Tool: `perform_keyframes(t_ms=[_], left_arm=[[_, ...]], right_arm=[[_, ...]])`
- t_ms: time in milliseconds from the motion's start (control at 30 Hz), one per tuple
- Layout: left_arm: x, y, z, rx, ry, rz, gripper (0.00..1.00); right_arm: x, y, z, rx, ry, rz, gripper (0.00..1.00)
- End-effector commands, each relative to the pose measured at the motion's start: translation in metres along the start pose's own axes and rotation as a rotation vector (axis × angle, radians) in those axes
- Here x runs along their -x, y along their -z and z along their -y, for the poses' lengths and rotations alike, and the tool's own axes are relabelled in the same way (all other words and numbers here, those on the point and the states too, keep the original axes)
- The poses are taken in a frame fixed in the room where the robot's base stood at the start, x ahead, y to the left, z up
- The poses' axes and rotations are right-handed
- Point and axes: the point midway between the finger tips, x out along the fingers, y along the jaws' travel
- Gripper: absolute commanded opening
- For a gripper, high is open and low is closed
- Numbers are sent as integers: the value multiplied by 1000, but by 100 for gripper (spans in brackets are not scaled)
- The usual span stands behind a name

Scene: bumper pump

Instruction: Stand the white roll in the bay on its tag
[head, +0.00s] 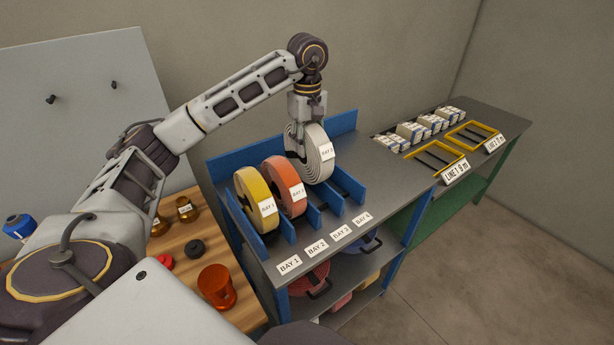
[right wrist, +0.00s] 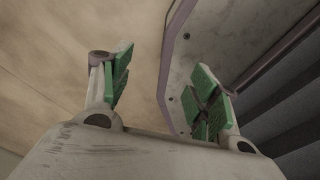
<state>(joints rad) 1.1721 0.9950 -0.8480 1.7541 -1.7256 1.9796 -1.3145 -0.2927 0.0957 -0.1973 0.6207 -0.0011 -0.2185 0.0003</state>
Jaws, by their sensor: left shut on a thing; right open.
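The white roll (head: 321,158) is upright in the head view, with a small white tag on its front face that seems to read BAY 3. My left gripper (head: 303,135) comes down from above and is shut on the roll's upper left part. The roll is over the third bay of the blue rack, right of the red-orange roll, and looks a little higher than its neighbours. I cannot tell whether its lower edge touches the bay floor. The BAY 3 label (head: 341,232) lies on the front shelf edge. My right gripper (right wrist: 165,92) is open and empty in the right wrist view.
A yellow roll (head: 254,200) stands in bay 1 and a red-orange roll (head: 284,187) in bay 2. Blue dividers (head: 349,181) separate the bays; bay 4 looks empty. A grey bench (head: 480,118) with white packs and yellow frames extends right. A wooden table (head: 235,268) with fittings is left.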

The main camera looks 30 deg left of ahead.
Motion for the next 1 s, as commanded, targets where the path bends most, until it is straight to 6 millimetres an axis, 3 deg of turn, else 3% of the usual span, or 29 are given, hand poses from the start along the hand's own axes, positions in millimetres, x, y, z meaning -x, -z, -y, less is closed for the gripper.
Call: perform_keyframes(t_ms=[400,667,1000], left_arm=[[-43,0,0,0,-1,0,0],[-48,0,0,0,-4,0,0],[-54,0,0,0,-1,0,0]], right_arm=[[6,-5,9,-3,10,7,60],[6,-3,23,-6,24,5,60],[7,-4,14,-3,15,6,60]])
